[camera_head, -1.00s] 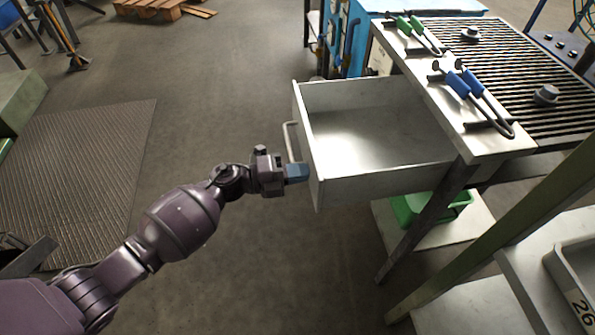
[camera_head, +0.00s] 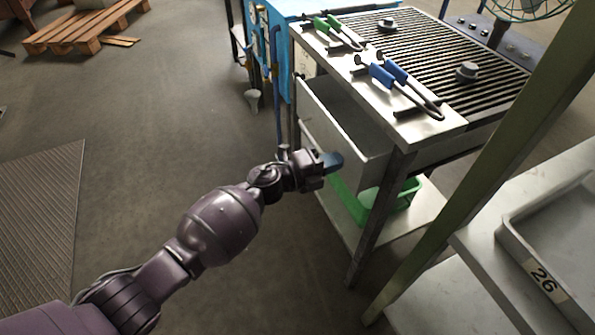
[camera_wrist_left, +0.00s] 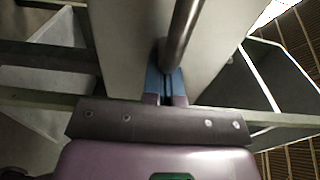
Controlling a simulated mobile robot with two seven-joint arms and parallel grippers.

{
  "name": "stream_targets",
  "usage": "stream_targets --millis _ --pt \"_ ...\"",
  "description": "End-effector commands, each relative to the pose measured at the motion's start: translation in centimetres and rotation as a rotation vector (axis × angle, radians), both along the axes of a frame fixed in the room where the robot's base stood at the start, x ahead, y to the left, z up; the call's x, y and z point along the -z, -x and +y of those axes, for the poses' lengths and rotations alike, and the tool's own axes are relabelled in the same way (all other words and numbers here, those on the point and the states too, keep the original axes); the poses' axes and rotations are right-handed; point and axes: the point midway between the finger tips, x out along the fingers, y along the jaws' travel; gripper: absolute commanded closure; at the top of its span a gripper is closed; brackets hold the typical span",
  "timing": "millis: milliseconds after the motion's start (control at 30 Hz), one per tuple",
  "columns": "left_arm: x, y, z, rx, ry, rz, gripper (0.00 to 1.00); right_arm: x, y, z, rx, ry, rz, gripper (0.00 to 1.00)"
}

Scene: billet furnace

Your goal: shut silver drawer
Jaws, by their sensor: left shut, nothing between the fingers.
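The silver drawer (camera_head: 339,135) is under the table's left end in the head view. It stands partly open, with a short stretch of its inside showing. My left gripper (camera_head: 333,162) is at the drawer's front panel, near its lower right part, with blue fingertips shut and empty. In the left wrist view the shut fingertips (camera_wrist_left: 165,84) are close to the drawer's front (camera_wrist_left: 119,45), beside the bar handle (camera_wrist_left: 183,35). Whether they touch the panel I cannot tell. My right gripper is not in view.
The table (camera_head: 437,127) carries green-handled tongs (camera_head: 337,32), blue-handled tongs (camera_head: 398,83) and a slatted top. A green bin (camera_head: 392,204) sits on the shelf below. A green post (camera_head: 480,150) and a tray marked 26 (camera_head: 530,268) stand at right. Open floor lies at left.

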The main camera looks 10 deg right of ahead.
Motion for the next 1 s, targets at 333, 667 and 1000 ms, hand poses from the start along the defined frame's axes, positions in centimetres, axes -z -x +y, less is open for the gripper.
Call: stream_targets --millis 333,667,1000 --pt "0.4 -1.8 -5.7 0.001 0.0 0.004 1.0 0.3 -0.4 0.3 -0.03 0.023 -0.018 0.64" --pt "-0.1 -2.3 -6.8 -0.002 0.001 -0.001 1.0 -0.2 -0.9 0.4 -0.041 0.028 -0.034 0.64" --pt "-0.4 -2.3 -6.9 -0.003 0.003 -0.005 1.0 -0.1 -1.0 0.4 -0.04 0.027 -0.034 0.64"
